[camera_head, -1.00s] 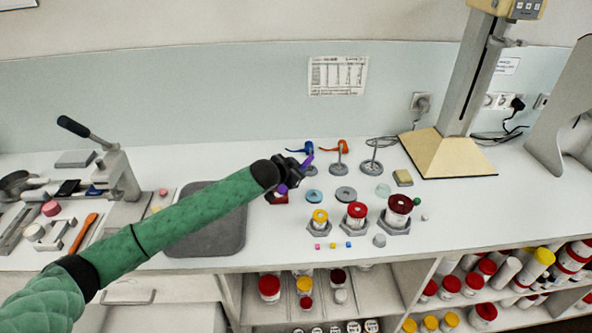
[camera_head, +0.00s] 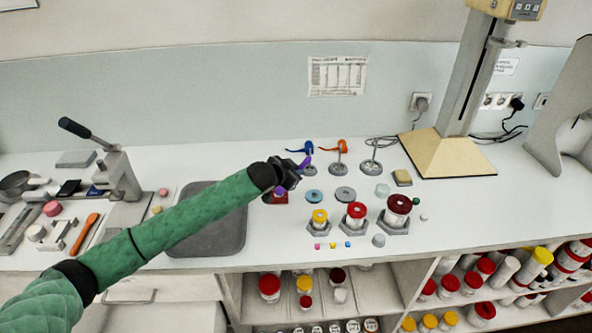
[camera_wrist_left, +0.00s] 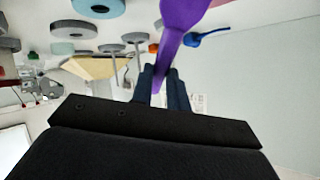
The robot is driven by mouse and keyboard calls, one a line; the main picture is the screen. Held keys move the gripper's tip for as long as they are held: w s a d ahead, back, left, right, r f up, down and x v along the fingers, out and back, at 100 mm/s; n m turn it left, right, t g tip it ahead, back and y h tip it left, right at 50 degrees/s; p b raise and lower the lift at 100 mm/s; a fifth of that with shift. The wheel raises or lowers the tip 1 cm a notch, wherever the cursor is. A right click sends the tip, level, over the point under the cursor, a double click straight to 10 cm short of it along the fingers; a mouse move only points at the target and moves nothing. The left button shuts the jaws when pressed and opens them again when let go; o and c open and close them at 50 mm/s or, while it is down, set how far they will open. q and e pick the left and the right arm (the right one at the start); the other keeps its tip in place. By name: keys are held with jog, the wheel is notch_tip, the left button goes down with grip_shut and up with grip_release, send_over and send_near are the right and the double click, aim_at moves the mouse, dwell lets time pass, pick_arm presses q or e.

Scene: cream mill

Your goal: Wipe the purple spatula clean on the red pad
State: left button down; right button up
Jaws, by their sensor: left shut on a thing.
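My left gripper (camera_head: 292,172) is shut on the purple spatula (camera_head: 306,162), above the back middle of the counter. In the left wrist view the purple spatula (camera_wrist_left: 181,22) shows large between the dark fingers (camera_wrist_left: 163,88), and its far end runs out of the frame at the top. The red pad (camera_head: 281,197) lies on the counter just below the gripper, partly hidden by it. I cannot tell whether the spatula touches the pad. My right gripper is not in view.
A blue spatula (camera_head: 299,150) and an orange spatula (camera_head: 333,147) lie behind, near round-based stands (camera_head: 339,168). Jars on hexagonal bases (camera_head: 356,215) stand to the right. A dark grey mat (camera_head: 230,243) lies left, under my arm. A beige-based column stand (camera_head: 448,155) is at back right.

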pick_arm(q)
jog(key=shift+r+p, duration=2.25)
jog(key=shift+r, duration=0.75)
